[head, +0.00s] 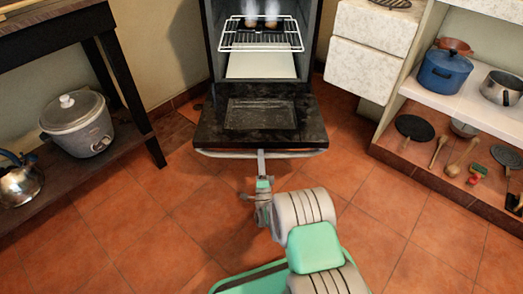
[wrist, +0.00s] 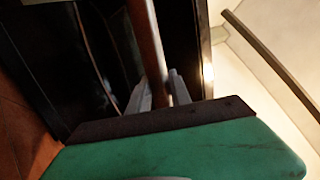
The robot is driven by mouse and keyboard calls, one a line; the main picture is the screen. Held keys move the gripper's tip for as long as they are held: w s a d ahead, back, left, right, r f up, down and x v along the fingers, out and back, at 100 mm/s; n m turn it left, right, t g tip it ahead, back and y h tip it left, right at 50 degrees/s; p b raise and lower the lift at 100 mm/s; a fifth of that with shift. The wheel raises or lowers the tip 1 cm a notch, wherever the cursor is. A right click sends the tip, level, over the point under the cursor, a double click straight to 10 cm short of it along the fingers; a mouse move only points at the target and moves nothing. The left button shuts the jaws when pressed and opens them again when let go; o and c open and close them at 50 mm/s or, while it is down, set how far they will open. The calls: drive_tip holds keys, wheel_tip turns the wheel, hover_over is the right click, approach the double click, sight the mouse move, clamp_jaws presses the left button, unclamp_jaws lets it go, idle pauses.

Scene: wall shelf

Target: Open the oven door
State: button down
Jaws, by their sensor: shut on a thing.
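The black oven door (head: 210,122) is folded down to about level in the head view, and the oven cavity (head: 262,62) is exposed behind it. The pale bar handle (head: 225,153) runs along the door's front edge. My gripper (head: 262,158) is shut on the handle near its middle. In the wrist view the handle (wrist: 146,40) passes between the two fingers of my gripper (wrist: 157,94). The wrist view also shows the dark door (wrist: 50,65). The exact finger contact is small in the head view.
A wire rack (head: 285,40) with dark items stands inside the oven. At the right are white drawers (head: 370,65) and a shelf with a blue pot (head: 444,72). A dark table at the left holds a slow cooker (head: 80,125) and kettle (head: 20,180). Tiled floor is clear between.

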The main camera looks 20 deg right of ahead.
drive_tip(key=shift+w+r, duration=0.1)
drive_tip(key=shift+w, duration=0.2)
drive_tip(key=shift+d, duration=0.1)
drive_tip(key=c, duration=1.5)
unclamp_jaws()
drive_tip(key=shift+d, duration=0.1)
drive_tip(key=o, duration=0.3)
drive_tip(key=shift+s, duration=0.1)
drive_tip(key=v, duration=0.8)
drive_tip(key=shift+p, duration=0.3)
drive_tip(key=shift+a+f, duration=0.25)
